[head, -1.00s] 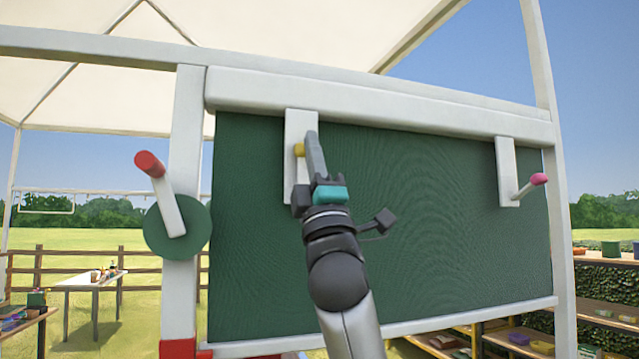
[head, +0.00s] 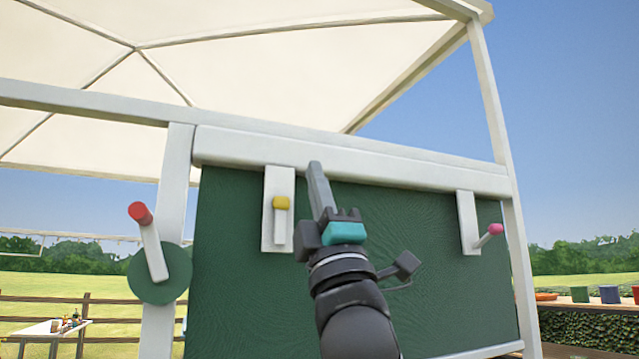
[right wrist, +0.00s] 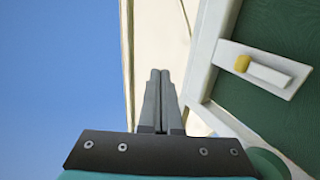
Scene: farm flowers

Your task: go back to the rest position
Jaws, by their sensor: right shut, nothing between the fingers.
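My right gripper (head: 316,168) is raised in front of the green board (head: 400,260), just right of a white plate with a yellow-tipped lever (head: 281,203). Its fingers are together and empty, pointing up. In the right wrist view the shut fingers (right wrist: 159,75) point toward the cream canopy (right wrist: 165,30), and the yellow-tipped lever (right wrist: 242,63) is to their right, apart from them. My left gripper is in neither view.
A crank with a red handle (head: 140,213) on a green disc (head: 160,274) stands left of the board. A pink-tipped peg (head: 495,229) is at the right. The white top beam (head: 350,158) crosses above the board. Open sky is at the upper right.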

